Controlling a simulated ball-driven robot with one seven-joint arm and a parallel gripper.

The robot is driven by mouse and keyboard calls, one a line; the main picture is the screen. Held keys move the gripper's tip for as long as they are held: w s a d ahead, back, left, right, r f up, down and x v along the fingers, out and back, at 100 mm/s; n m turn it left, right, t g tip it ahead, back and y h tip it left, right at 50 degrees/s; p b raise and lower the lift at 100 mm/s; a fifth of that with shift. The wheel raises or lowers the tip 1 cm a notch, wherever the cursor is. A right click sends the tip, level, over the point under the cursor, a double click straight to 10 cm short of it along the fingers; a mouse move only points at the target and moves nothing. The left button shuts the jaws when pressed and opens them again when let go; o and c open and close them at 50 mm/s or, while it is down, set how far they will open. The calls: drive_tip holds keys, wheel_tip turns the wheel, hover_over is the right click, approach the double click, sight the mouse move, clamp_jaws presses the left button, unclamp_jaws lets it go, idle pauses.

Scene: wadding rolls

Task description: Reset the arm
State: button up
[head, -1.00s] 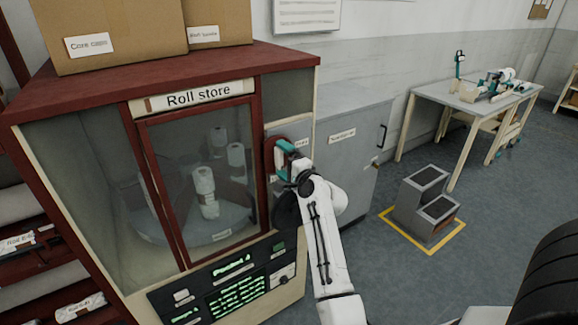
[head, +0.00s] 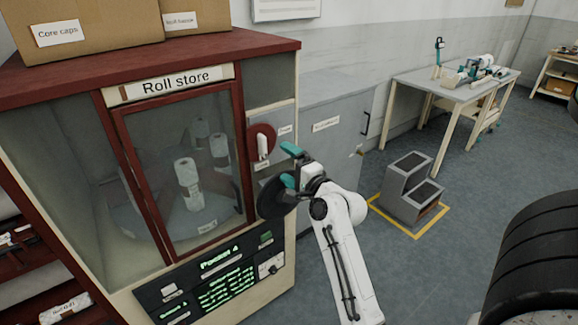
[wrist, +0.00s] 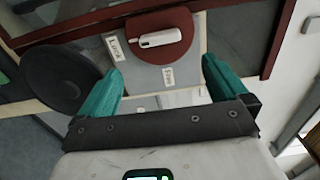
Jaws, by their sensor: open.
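My gripper (head: 290,166) has teal fingers and is open and empty. In the head view it is in front of the right side of the roll store (head: 175,80), below and to the right of a red round plate with a white handle (head: 263,145). In the wrist view the two teal fingers (wrist: 162,92) stand wide apart, and the white handle (wrist: 161,39) on its red plate lies beyond them, not touched. Labels flank the plate. The roll store's glass door is shut, with white rolls (head: 188,178) standing inside on a round platform.
A control panel with green text (head: 220,285) is below the door. A grey cabinet (head: 335,150) stands right of the store. A grey step stool (head: 410,190) stands in a yellow floor outline. A workbench (head: 455,90) is at the back right. Grey floor between is clear.

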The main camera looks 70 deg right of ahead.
idle(0.4)
drive_tip(key=a+f+n+g+y, duration=0.35)
drive_tip(key=a+f+n, duration=0.4)
drive_tip(key=a, duration=0.35)
drive_tip(key=a+f+n+g+y, duration=0.2)
drive_tip(key=a+f+n+y, duration=0.35)
drive_tip(key=a+f, duration=0.35)
drive_tip(key=s+a+f+n+g, duration=0.2)
drive_tip(key=s+a+n+g, duration=0.2)
drive_tip(key=s+a, duration=0.3)
drive_tip(key=s+a+f+n+g, duration=0.3)
drive_tip(key=s+a+n+g, duration=0.1)
drive_tip(key=s+a+n, duration=0.3)
drive_tip(key=shift+s+a+g, duration=0.25)
drive_tip(key=shift+s+g, duration=0.1)
drive_tip(key=shift+s, duration=0.5)
drive_tip(key=shift+c, duration=0.4)
